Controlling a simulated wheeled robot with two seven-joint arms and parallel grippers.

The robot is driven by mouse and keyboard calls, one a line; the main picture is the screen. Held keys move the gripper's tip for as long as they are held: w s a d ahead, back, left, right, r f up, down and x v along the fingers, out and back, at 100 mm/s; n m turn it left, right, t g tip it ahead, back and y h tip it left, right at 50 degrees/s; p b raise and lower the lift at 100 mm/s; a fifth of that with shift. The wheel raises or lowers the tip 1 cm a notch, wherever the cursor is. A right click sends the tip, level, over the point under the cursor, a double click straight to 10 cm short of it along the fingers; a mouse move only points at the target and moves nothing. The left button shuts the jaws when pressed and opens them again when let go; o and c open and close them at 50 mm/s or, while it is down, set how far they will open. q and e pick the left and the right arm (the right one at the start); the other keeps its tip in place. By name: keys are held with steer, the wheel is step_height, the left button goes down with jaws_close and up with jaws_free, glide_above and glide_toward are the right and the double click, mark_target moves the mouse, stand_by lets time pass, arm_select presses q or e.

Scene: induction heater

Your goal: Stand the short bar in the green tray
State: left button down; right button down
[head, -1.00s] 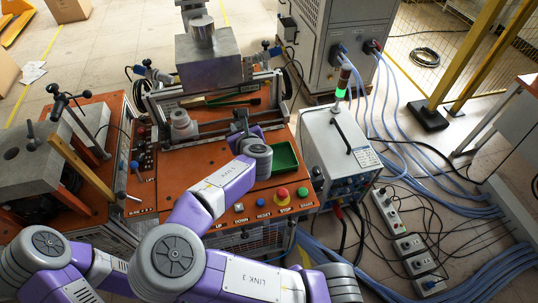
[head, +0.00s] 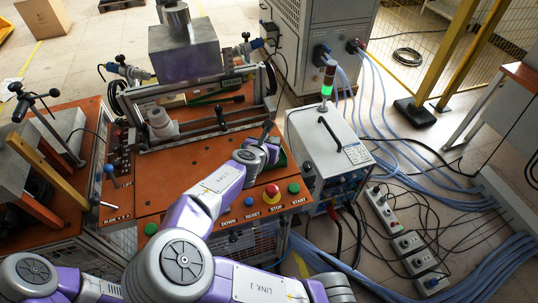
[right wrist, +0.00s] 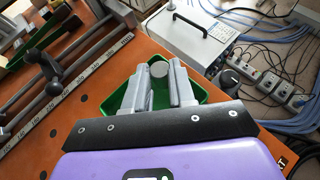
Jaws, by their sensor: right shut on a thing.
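The short bar (right wrist: 158,69) is a grey cylinder whose round end shows between the fingertips in the right wrist view. My right gripper (right wrist: 159,80) is shut on it, over the green tray (right wrist: 115,103). The bar looks roughly upright; its lower end is hidden, so I cannot tell whether it touches the tray floor. In the head view, my right gripper (head: 267,132) is at the tray (head: 282,159) and hides most of it. My left gripper is not in view.
A panel of buttons with a red stop knob (head: 272,191) lies in front of the tray. A rail frame with a dark handle (right wrist: 53,88) stands left of it. A white power unit (head: 322,140) stands to the right. The orange tabletop (head: 185,175) has free room.

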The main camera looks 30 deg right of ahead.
step_height(320, 180, down, 4)
steer(key=shift+f+b, duration=0.15)
steer(key=shift+b, duration=0.7)
steer(key=c, duration=1.4)
jaws_free()
steer(key=o, duration=0.5)
steer(key=shift+c, duration=0.2)
steer(key=shift+r, duration=0.2)
steer(key=p+v, duration=0.4)
steer(key=v, duration=0.8)
